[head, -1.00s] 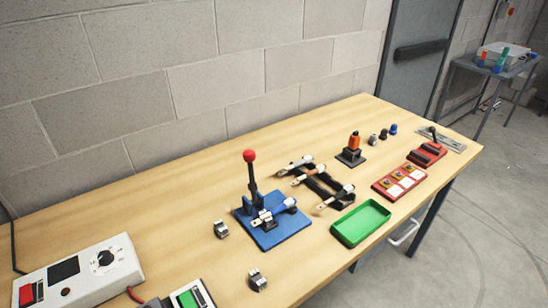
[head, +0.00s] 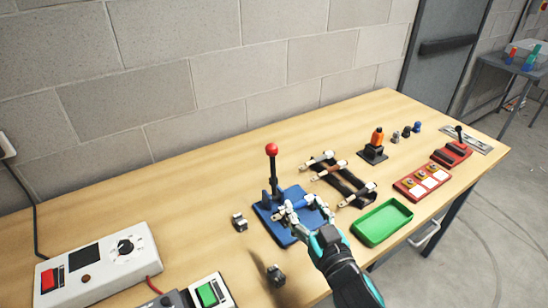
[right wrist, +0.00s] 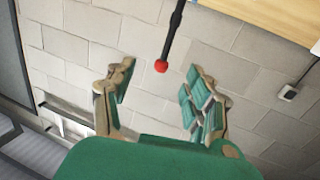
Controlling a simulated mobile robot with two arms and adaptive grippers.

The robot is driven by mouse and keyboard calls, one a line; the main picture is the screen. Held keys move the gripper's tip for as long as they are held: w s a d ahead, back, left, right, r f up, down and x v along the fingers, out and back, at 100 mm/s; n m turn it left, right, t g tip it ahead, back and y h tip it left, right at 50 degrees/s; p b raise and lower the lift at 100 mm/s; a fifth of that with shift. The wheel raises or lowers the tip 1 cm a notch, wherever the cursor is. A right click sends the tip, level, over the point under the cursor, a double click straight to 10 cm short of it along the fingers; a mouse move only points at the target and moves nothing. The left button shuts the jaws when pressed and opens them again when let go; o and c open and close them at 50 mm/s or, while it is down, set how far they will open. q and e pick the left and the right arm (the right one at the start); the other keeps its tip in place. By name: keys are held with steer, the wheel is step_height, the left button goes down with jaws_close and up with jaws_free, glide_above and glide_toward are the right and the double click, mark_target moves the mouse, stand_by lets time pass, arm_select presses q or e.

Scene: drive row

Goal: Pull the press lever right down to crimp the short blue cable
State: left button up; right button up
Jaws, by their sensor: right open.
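The press is a blue plate (head: 267,214) with an upright black lever (head: 273,172). The lever ends in a red ball knob (head: 271,150) and stands raised. In the right wrist view the knob (right wrist: 161,66) shows beyond and between the fingertips, not touched. My right gripper (head: 297,208) is open and empty, in front of the press in the head view. It covers much of the press plate, and the short blue cable there is mostly hidden behind it. In the right wrist view the same gripper (right wrist: 158,88) has its fingers well apart. My left gripper is not in view.
A green tray (head: 382,240) is near the front edge. A white meter box (head: 97,272) is at front left. A block wall stands behind.

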mark_target(274, 160)
steer(key=shift+n+y, duration=0.3)
steer(key=shift+y, duration=0.3)
steer(key=x, duration=0.6)
steer(key=r+p+x, duration=0.1)
steer(key=x, duration=0.5)
steer(key=r+p+x, duration=0.1)
steer(key=x, duration=0.5)
steer(key=shift+s+a, duration=0.15)
steer(key=shift+a, duration=0.25)
steer(key=shift+a, duration=0.1)
steer(key=c, duration=1.1)
jaws_close()
